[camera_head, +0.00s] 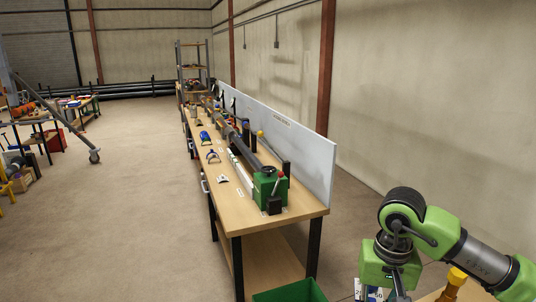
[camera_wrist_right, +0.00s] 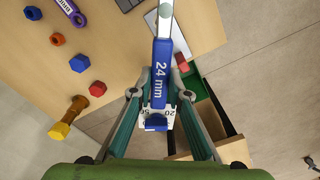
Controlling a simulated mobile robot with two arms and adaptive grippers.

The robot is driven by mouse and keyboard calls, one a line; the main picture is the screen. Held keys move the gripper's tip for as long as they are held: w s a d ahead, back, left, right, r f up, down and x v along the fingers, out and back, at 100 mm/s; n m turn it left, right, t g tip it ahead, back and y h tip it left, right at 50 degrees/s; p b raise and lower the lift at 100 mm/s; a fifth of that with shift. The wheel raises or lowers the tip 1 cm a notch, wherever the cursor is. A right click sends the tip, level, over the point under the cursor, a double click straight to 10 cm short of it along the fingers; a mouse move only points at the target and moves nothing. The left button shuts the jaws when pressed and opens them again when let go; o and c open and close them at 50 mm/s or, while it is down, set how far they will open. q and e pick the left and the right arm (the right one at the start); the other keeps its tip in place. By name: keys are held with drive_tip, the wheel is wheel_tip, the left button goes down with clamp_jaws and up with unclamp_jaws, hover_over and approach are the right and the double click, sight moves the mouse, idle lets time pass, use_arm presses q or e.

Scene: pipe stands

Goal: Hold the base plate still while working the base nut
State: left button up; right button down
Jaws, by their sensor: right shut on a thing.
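My right gripper (camera_wrist_right: 159,98) is shut on a blue tool marked 24 mm (camera_wrist_right: 162,72). The tool points up the right wrist view, away from my palm, and a white piece with numbers shows at its lower end between the fingers. In the head view my right arm comes in at the lower right, and part of the blue and white tool (camera_head: 373,294) shows at the bottom edge. I cannot make out the base plate or the base nut in either view. My left gripper is not in view.
A long workbench (camera_head: 308,212) with a green vise (camera_head: 268,188) stands ahead.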

drive_tip(key=s+a+f+n, duration=0.1)
drive_tip(key=s, duration=0.2)
drive_tip(key=s+a+f+n+b, duration=0.1)
drive_tip(key=s, duration=0.3)
drive_tip(key=s+a+f+n+b, duration=0.1)
drive_tip(key=s+f, duration=0.1)
drive_tip(key=s, duration=0.2)
drive_tip(key=shift+a+f, duration=0.1)
drive_tip(key=shift+a, duration=0.2)
